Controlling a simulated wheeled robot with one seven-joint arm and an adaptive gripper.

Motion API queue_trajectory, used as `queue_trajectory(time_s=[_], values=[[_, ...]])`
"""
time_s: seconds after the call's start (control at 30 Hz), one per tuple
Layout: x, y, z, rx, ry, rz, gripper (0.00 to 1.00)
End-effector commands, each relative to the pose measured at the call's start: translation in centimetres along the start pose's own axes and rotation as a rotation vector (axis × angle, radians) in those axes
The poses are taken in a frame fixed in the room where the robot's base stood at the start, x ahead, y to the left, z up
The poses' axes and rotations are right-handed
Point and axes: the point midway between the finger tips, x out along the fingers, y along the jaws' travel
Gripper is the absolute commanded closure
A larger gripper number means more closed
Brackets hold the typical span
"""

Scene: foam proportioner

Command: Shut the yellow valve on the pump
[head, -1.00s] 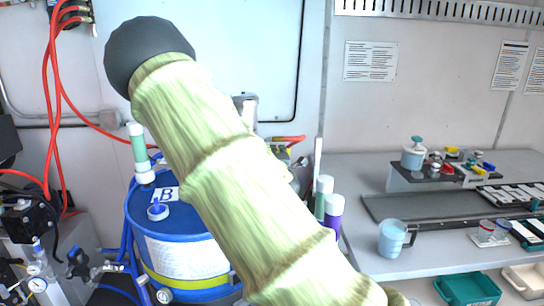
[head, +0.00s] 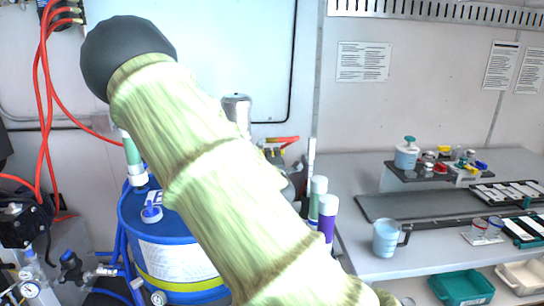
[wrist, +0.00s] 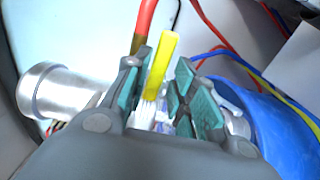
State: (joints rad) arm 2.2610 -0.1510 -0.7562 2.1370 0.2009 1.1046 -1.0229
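The yellow valve handle (wrist: 160,68) stands up between the two teal-padded fingers of my gripper (wrist: 166,58) in the wrist view. The fingers are apart, with a gap at least on the right side of the handle. The handle is nearer the left finger; whether it touches cannot be told. Silver metal parts of the pump (wrist: 55,90) lie to the left. In the head view, my sleeved arm hides the gripper and most of the pump; a silver cylinder (head: 238,110) shows behind it.
A blue drum (head: 175,245) stands behind and below my arm, with green and purple tubes (head: 327,215) to the right. A red hose (wrist: 145,20) runs close to the fingers. The right bench holds a blue jug (head: 388,238) and trays.

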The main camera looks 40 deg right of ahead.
Motion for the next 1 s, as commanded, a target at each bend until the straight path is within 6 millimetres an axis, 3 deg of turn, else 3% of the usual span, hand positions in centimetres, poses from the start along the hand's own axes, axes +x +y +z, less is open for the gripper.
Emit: queue_trajectory(time_s=[0.3, 0.5, 1.0], values=[[-5.9, -0.1, 0.0, -0.002, 0.0, -0.001, 0.74], [-8.4, -0.1, 0.1, -0.001, 0.0, -0.001, 0.74], [-9.4, -0.1, 0.1, 0.0, 0.0, -0.001, 0.74]])
